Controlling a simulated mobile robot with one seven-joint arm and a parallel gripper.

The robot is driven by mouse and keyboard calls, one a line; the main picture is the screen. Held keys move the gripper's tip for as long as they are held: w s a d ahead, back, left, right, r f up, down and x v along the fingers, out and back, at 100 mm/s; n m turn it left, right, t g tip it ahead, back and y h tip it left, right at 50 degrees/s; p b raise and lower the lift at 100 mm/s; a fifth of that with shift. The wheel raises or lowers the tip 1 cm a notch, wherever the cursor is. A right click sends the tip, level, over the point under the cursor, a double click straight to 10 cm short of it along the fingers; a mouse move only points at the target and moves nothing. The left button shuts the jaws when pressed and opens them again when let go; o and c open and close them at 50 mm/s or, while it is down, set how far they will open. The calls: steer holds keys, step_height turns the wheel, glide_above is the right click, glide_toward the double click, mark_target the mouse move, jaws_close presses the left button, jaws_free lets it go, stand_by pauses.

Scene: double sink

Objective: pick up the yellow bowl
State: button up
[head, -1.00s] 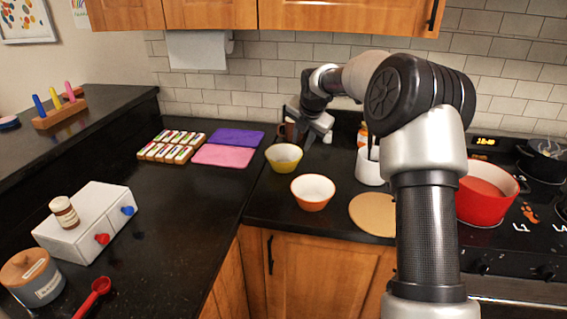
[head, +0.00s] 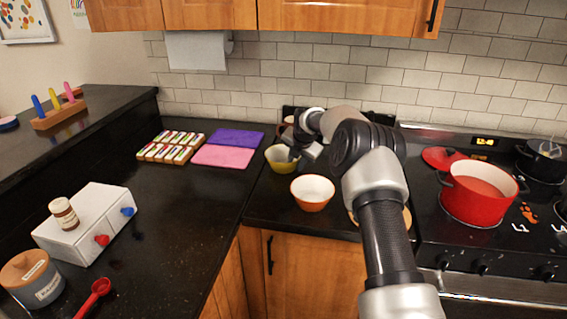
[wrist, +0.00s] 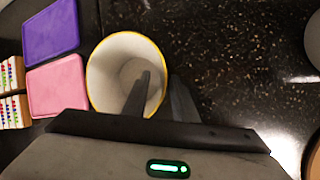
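The yellow bowl (head: 277,165) stands upright on the dark counter in the head view, its right side partly covered by my gripper (head: 295,157). In the wrist view the bowl (wrist: 108,62) shows a pale inside and a yellow rim, left of centre. My gripper (wrist: 160,76) is open there. Its left finger reaches over the inside of the bowl and its right finger is outside the right rim, so the rim runs between them. I cannot tell whether either finger touches the bowl.
An orange bowl (head: 313,193) stands close in front of the yellow bowl. Pink (head: 222,156) and purple (head: 235,138) mats lie to the left. A red pot (head: 477,194) sits on the stove at right.

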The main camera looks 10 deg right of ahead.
steer(key=shift+w, duration=0.1)
jaws_close()
